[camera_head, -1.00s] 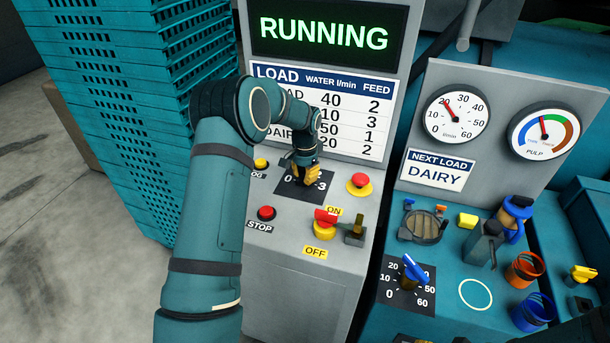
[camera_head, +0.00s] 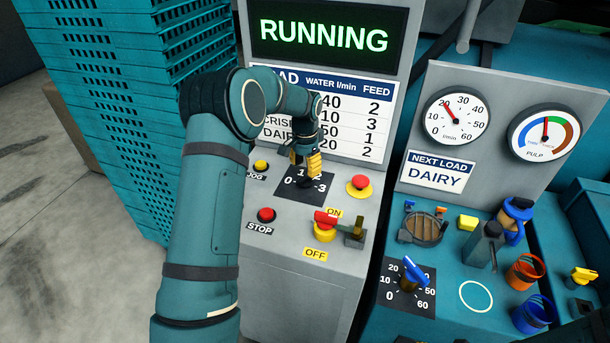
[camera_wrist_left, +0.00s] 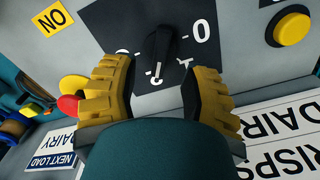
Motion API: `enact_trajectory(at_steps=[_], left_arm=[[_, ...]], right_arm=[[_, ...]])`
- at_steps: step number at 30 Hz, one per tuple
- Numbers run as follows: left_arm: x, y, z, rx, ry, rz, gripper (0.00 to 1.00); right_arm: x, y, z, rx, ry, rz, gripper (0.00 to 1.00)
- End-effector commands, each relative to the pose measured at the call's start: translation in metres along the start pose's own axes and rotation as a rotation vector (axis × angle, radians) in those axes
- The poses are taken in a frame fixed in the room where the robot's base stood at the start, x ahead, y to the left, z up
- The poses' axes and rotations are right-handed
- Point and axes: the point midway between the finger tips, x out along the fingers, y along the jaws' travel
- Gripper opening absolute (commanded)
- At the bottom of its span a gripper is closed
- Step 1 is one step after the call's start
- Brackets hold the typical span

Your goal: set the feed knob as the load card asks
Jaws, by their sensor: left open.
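The feed knob (camera_head: 306,183) is black and sits on a dark 0-to-3 dial plate on the grey panel. In the left wrist view the knob (camera_wrist_left: 162,43) has a white pointer line that appears to lie at the 2 mark. My left gripper (camera_head: 304,161) is open just above it. Its yellow fingers stand apart, with the knob showing beyond the gap between the tips. The load card (camera_head: 345,88) is partly covered by my arm; its dairy row reads water 20, feed 2. A sign (camera_head: 437,171) reads "NEXT LOAD DAIRY". My right gripper is not in view.
The display (camera_head: 325,38) reads "RUNNING". Near the knob are a yellow jog button (camera_head: 261,165), a red stop button (camera_head: 266,214), a red mushroom button (camera_head: 359,183) and a red-handled on/off switch (camera_head: 325,228). A blue-handled water knob (camera_head: 413,272) stands right. Teal crates (camera_head: 135,110) are stacked left.

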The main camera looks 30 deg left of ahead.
Motion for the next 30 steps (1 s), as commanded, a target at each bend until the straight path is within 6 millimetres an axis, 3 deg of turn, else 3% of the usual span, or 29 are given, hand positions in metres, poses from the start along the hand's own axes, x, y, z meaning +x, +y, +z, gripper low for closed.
enact_trajectory(at_steps=[6,12,30], left_arm=[[-0.044,0.0,0.0,0.0,0.002,-0.001,0.46],[-0.068,0.0,0.0,0.0,0.0,0.0,0.46],[-0.074,0.0,0.001,0.0,-0.001,0.001,0.46]], right_arm=[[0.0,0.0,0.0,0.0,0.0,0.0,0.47],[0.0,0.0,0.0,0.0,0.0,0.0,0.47],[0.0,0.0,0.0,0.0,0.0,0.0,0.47]])
